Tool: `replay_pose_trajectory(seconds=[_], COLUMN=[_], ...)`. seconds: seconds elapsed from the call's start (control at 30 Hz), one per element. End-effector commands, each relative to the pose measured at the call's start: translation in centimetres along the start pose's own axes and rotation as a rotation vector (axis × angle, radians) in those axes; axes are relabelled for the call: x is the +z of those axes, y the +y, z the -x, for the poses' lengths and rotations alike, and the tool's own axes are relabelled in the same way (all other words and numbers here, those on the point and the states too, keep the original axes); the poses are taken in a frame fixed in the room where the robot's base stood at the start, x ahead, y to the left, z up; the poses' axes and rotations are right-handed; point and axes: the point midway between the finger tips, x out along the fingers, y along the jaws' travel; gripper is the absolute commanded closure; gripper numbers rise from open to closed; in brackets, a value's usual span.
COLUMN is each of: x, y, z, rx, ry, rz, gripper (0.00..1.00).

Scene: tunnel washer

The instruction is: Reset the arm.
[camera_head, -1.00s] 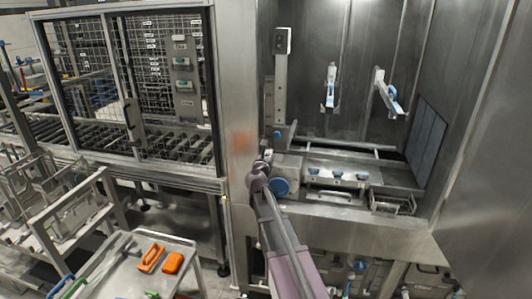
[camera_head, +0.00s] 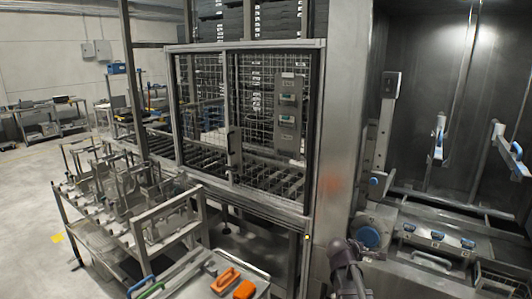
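My arm (camera_head: 347,268) shows at the bottom right of the head view, with a dark joint in front of the washer's steel frame. My gripper cannot be made out in this view, and nothing held can be seen. The open steel washer chamber (camera_head: 425,120) stands at the right. Two blue-and-white handled parts hang inside it, one in the middle (camera_head: 439,137) and one at the right (camera_head: 507,147). A block with several blue knobs (camera_head: 436,237) lies along the chamber's lower front.
A mesh-doored roller conveyor cage (camera_head: 245,125) stands in the middle. A steel rack of fixtures (camera_head: 140,200) is at the left. A cart at the bottom holds an orange brush (camera_head: 226,279) and an orange block (camera_head: 244,290).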

Motion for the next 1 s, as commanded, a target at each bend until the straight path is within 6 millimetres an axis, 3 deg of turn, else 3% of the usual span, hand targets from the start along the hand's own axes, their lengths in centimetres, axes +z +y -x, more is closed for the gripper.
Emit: replay_pose_trajectory(seconds=[0.03,0.1,0.27,0.5,0.7,1.0], x=[-0.1,-0.5,-1.6,-3.4,-4.2,-4.5], y=[-2.3,-5.0,-10.9,-18.8,-22.6,-23.6], z=[0.6,1.5,4.0,9.4,13.2,14.6], rx=[-0.064,-0.16,-0.393,-0.756,-0.971,-1.047], ry=[0.014,0.027,0.031,-0.029,-0.103,-0.137], rz=[-0.088,-0.215,-0.482,-0.802,-0.942,-0.983], gripper=[1.0,1.0,1.0,1.0,1.0,1.0])
